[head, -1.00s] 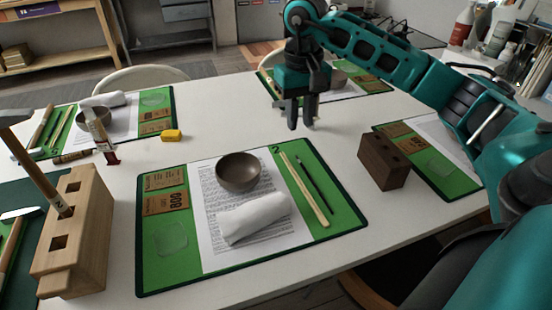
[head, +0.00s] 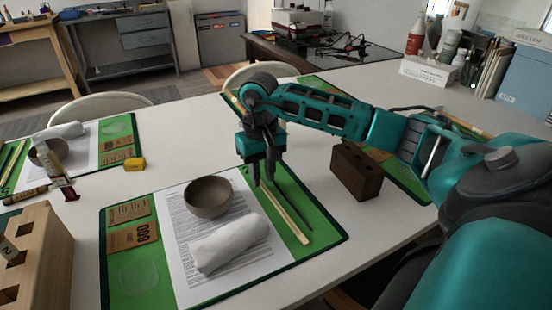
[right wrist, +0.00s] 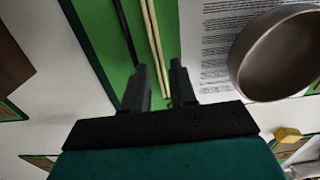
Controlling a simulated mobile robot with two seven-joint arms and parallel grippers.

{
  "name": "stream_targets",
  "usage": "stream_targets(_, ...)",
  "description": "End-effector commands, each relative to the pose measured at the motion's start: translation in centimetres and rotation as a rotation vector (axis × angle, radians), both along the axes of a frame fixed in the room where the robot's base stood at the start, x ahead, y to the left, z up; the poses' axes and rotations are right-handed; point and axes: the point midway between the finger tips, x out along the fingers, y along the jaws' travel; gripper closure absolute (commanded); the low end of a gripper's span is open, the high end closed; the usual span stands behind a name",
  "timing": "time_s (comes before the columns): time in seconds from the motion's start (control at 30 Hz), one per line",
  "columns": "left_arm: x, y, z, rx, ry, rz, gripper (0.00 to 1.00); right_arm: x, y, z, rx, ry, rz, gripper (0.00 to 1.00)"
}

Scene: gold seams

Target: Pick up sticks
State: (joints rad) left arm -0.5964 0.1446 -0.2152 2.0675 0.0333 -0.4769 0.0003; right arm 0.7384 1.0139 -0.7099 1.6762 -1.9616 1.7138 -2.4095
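A pair of light wooden sticks (head: 285,215) lies close together on the right side of the green mat (head: 325,236). A thin dark stick (head: 292,203) lies beside them. In the right wrist view the light sticks (right wrist: 155,45) run toward the gap between my fingers, and the dark stick (right wrist: 125,35) lies toward the left finger. My right gripper (head: 264,182) is open and empty, pointing down above the far ends of the sticks; its fingers also show in the right wrist view (right wrist: 160,88). My left gripper is not in view.
A grey-brown bowl (head: 208,197) and a rolled white cloth (head: 230,243) sit on the paper left of the sticks. A dark brown block with holes (head: 356,171) stands to the right. A light wooden block (head: 35,255) stands at left, a yellow block (head: 134,164) farther back.

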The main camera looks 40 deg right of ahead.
Motion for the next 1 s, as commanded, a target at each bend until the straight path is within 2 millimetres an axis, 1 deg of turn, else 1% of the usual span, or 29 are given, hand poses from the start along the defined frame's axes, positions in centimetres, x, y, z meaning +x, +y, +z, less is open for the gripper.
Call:
stream_targets(0.03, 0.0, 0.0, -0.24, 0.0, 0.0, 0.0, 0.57, -0.04, -0.04, -0.8, 0.0, 0.002, -0.001, 0.74)
stream_targets(0.13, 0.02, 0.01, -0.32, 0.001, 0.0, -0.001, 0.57, -0.02, -0.08, -1.46, -0.001, -0.001, -0.001, 0.74)
stream_targets(0.37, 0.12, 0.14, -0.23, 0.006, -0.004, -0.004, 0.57, 0.0, -0.06, -1.52, -0.002, -0.002, 0.0, 0.74)
stream_targets(0.47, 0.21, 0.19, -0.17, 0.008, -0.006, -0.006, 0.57, 0.0, -0.06, -1.51, -0.002, -0.002, 0.0, 0.81)
stream_targets(0.6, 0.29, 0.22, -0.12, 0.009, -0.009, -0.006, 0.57, -0.01, -0.06, -1.5, -0.002, -0.002, 0.0, 0.95)
stream_targets(0.67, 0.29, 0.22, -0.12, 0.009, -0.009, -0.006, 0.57, -0.01, -0.06, -1.49, -0.002, -0.002, 0.0, 1.0)
stream_targets(1.0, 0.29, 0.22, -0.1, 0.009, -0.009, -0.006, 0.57, -0.01, -0.06, -1.47, -0.002, -0.002, 0.0, 1.0)
